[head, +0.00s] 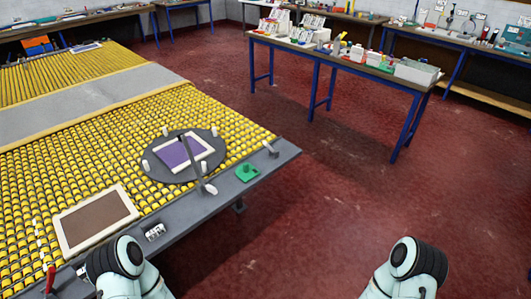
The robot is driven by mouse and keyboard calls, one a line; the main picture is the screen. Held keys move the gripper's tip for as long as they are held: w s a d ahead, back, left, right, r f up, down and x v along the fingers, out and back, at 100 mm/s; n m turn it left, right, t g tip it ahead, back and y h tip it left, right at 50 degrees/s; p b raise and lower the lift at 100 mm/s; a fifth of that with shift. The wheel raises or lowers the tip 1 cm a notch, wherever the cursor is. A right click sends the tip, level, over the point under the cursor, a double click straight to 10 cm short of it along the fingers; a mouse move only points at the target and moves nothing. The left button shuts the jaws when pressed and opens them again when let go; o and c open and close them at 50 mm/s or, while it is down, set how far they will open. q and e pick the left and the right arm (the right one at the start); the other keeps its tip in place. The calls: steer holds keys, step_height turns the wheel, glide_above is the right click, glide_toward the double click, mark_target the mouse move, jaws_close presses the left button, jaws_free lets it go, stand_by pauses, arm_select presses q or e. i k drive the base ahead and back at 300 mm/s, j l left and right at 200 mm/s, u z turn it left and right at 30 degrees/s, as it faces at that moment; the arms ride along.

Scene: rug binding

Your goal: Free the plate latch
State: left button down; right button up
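A dark round plate (213,153) lies on the yellow roller table near its right edge. On it lies a purple panel (177,154) with a pale border, and several short white pegs stand around the rim. A thin dark bar crosses the plate, and a white-tipped piece (210,189) shows at its near end. A green piece (247,172) sits on the grey table edge, right of the plate. A small grey lever (270,149) stands further along that edge. I cannot tell for certain which part is the latch. Only links of my two arms show at the bottom; both grippers are outside the view.
A brown panel with a pale border (96,219) lies on the rollers, left of the plate. A red-handled part (50,279) and a small metal block (155,232) are at the near edge. Benches with tools stand behind. The red floor (320,220) is clear.

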mark_target(267, 144)
steer(key=i+l+u, duration=0.2)
steer(key=i+l, duration=0.4)
steer(key=i+l+u, duration=0.2)
steer(key=i+l, duration=0.3)
steer(key=l, duration=0.15)
